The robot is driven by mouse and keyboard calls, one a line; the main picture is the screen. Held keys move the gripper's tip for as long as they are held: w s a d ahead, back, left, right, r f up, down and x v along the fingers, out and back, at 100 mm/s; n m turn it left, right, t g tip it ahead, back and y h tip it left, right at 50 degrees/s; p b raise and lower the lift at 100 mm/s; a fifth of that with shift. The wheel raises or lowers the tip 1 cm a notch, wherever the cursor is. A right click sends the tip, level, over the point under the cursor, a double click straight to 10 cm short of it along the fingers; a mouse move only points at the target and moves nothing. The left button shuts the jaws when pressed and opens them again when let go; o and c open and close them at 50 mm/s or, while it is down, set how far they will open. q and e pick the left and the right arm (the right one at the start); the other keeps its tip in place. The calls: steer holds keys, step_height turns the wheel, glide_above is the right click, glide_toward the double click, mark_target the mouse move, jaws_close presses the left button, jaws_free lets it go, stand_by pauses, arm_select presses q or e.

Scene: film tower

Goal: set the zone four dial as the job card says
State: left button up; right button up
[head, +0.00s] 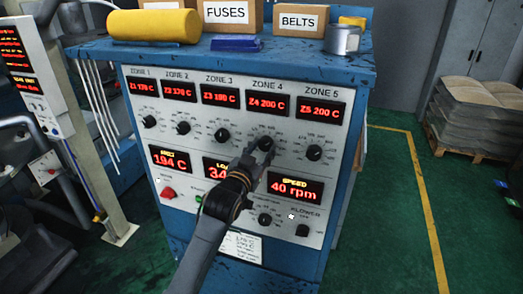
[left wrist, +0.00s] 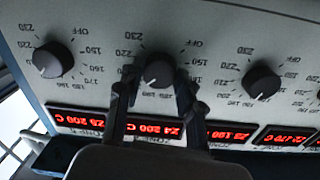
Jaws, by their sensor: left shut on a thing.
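The zone four dial (head: 265,143) is a black round knob on the white panel, below the ZONE 4 label and its red display (head: 267,104), which reads Z4 200 C. My left gripper (head: 257,151) reaches it from below and covers part of it. In the left wrist view, where the panel appears upside down, the fingers of my left gripper (left wrist: 156,88) are shut on the sides of the zone four dial (left wrist: 158,70). The dial's exact pointer position is hard to read. A white paper card (head: 240,246) low on the panel is too small to read. My right gripper is not in view.
The zone five dial (head: 314,153) and zone three dial (head: 222,135) flank it with gaps. A speed display (head: 294,188) reads 40 rpm below. A red knob (head: 168,193) sits lower left. Boxes and a yellow roll (head: 154,25) stand on the blue cabinet top (head: 300,60).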

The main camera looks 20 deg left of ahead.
arm_select(q)
steer(key=shift+n, duration=0.3)
steer(key=shift+n+p, duration=0.55)
steer(key=shift+n, duration=1.95)
steer(key=o, duration=1.2)
steer(key=s, duration=1.2)
steer(key=shift+a+f, duration=0.1)
steer(key=shift+a, duration=0.25)
